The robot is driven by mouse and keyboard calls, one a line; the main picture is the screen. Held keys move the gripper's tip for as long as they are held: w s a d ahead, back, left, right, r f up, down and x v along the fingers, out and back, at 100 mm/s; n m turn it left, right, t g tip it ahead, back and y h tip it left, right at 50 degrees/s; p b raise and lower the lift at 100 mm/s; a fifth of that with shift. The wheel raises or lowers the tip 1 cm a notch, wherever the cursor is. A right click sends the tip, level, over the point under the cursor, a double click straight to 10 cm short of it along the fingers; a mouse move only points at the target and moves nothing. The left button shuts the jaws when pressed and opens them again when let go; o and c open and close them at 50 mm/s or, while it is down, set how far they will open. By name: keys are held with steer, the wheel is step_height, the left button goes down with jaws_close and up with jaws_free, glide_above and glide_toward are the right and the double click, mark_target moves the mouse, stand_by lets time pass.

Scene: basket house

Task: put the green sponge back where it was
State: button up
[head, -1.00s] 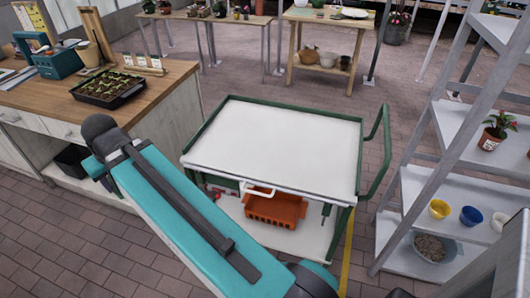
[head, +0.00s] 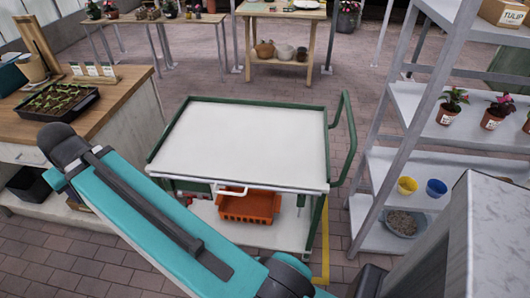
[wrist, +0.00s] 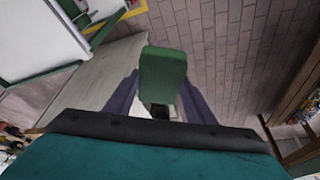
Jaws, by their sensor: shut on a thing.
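The green sponge (wrist: 163,76) is in the middle of the wrist view. My gripper (wrist: 160,95) is shut on it, with a dark finger on each side. The sponge is held up over the brick floor, apart from any surface. In the head view my teal arm crosses the lower left, and neither the gripper nor the sponge shows there. Where the sponge was before cannot be told from these frames.
A green-framed cart with a bare white top (head: 245,140) stands ahead, an orange crate (head: 250,205) on its lower shelf. A wooden counter with a seedling tray (head: 57,101) is left. A grey shelf rack (head: 410,160) with pots is right. Brick floor (head: 70,255) is open between.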

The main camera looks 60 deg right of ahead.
steer(key=s+d+f+m+g+h+b, duration=0.15)
steer(key=s+d+m+b, duration=0.3)
steer(key=d, duration=0.65)
steer(key=s+d+f+m+h+b, duration=0.1)
steer(key=s+d+f+m+b, duration=0.3)
steer(key=d, duration=0.6)
steer(key=s+d+f+m+g+h+b, duration=0.1)
steer(key=s+d+m+b, duration=0.1)
steer(key=s+d, duration=0.65)
steer(key=s+d+f+m+g+b, duration=0.1)
steer(key=s+d+m+b, duration=0.2)
steer(key=s+d, duration=0.3)
steer(key=s+d+f+m+g+b, duration=0.1)
steer(key=s+d+m+b, duration=0.3)
steer(key=s, duration=0.7)
steer(key=s+d+f+m+g+b, duration=0.1)
steer(key=s+d+f+m+b, duration=0.2)
steer(key=s+d, duration=0.6)
steer(key=shift+s+f+m+g, duration=0.2)
steer(key=shift+s+m+g, duration=0.15)
steer(key=shift+m, duration=0.4)
steer(key=d+p, duration=0.1)
steer(key=w+d, duration=0.1)
steer(key=shift+d+r+p, duration=0.1)
steer(key=shift+d+p, duration=0.25)
steer(key=shift+w+d+p, duration=0.1)
steer(key=shift+p, duration=0.6)
steer(key=d+p, duration=0.1)
steer(key=p, duration=0.5)
steer(key=shift+w+d, duration=0.2)
